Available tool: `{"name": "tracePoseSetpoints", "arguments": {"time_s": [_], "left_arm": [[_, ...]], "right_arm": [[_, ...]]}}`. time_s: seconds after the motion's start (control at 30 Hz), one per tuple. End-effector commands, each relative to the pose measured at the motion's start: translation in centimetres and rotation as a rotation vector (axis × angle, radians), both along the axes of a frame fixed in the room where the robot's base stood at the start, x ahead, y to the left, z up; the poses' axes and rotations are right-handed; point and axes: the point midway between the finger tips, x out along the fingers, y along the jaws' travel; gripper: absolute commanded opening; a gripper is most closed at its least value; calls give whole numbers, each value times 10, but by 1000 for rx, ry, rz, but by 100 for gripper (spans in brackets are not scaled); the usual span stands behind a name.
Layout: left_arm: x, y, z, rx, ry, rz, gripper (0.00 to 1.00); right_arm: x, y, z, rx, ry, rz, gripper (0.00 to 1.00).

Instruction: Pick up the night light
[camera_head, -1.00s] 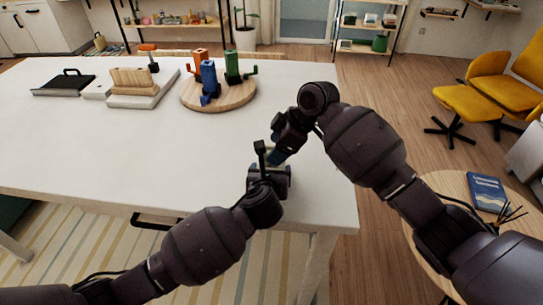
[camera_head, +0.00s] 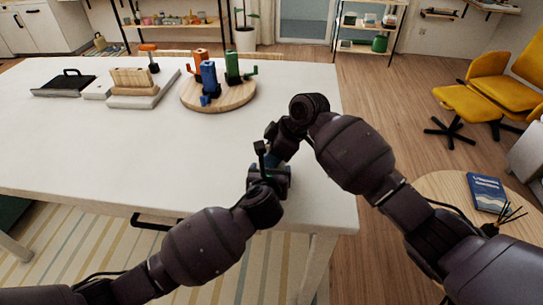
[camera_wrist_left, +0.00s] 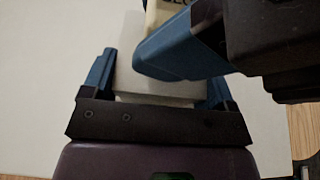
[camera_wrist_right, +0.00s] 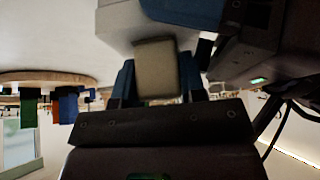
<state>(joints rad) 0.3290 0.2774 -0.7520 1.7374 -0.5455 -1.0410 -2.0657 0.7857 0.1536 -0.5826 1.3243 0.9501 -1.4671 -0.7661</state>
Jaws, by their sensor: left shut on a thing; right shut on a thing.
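In the left wrist view, a pale block (camera_wrist_left: 145,82) sits between the blue fingers of my left gripper (camera_head: 269,172), which is shut on it. A beige piece with dark lettering (camera_wrist_left: 166,10) shows above it. In the right wrist view, my right gripper (camera_head: 274,154) is shut on a beige block (camera_wrist_right: 157,70), with a whitish block (camera_wrist_right: 118,22) close beyond it. The two grippers are close together near the table's front right corner. These pieces look like the night light, but I cannot tell whether they are joined. The arms hide them in the head view.
The white table (camera_head: 100,150) is clear to the left. A round wooden board (camera_head: 218,96) with orange, blue and green pieces stands further back. A wooden block on a pale base (camera_head: 135,98) and a black tray (camera_head: 62,87) stand back left. A side table (camera_head: 450,185) holds a blue book (camera_head: 486,192).

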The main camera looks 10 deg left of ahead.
Motion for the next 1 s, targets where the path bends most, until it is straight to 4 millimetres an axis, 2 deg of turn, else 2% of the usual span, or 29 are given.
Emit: {"name": "tracePoseSetpoints", "arguments": {"time_s": [0.17,0.27,0.6,0.73,1.0], "left_arm": [[0,0,1,-1,-2,-1,45],[0,0,1,0,-2,-1,45],[0,0,1,0,-2,-1,45],[0,0,1,0,-2,-1,45],[0,0,1,0,-2,-1,45]], "right_arm": [[1,0,3,0,-2,0,11],[1,0,13,1,-2,0,11],[1,0,72,0,-5,1,11],[1,0,89,1,-4,0,11],[0,0,101,0,0,-1,11]]}}
